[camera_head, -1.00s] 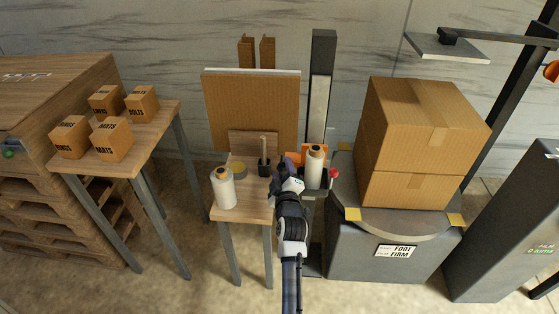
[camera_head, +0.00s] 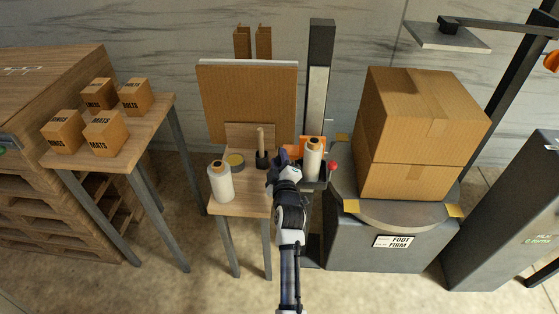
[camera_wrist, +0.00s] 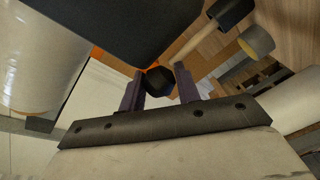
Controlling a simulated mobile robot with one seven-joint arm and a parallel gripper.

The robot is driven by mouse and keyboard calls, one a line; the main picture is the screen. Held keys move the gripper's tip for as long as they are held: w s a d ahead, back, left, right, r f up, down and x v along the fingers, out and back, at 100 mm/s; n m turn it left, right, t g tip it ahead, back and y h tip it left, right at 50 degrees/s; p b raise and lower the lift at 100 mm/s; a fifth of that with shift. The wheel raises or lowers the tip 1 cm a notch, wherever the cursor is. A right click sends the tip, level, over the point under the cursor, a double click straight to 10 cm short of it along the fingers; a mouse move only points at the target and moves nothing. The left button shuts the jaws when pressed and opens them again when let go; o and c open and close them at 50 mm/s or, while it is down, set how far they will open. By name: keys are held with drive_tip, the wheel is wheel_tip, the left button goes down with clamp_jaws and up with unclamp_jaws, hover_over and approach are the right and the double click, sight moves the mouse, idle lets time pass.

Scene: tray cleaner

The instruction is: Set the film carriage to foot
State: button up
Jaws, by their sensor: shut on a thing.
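The film carriage (camera_head: 322,184) is a dark bracket low on the upright grey mast (camera_head: 320,80), with an orange panel (camera_head: 312,143) and a red knob (camera_head: 334,166). A white film roll (camera_head: 314,160) stands upright on it; the roll also shows at the left of the wrist view (camera_wrist: 45,55). My gripper (camera_head: 279,163) is at the carriage's left side. In the wrist view, my gripper's fingers (camera_wrist: 160,88) are closed around a dark knob (camera_wrist: 158,80) in front of an orange strip. The knob is mostly hidden in the head view.
A small wooden table (camera_head: 232,207) left of the carriage holds a second film roll (camera_head: 220,182), a tape roll and a wooden-handled tool. Right of the mast, stacked cartons (camera_head: 425,120) stand on a round turntable (camera_head: 400,213); its base carries a "FOOT FIRM" label (camera_head: 392,241).

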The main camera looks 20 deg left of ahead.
drive_tip(key=shift+f, duration=0.1)
clamp_jaws()
wheel_tip(320, 180, down, 9)
drive_tip(key=b, duration=0.9)
drive_tip(key=shift+b, duration=0.35)
drive_tip(key=shift+r, duration=0.25)
drive_tip(key=o, duration=1.1)
unclamp_jaws()
drive_tip(key=b+v, duration=0.2)
drive_tip(key=v, duration=1.1)
drive_tip(key=shift+s+d, duration=0.2)
drive_tip(key=shift+s, duration=0.15)
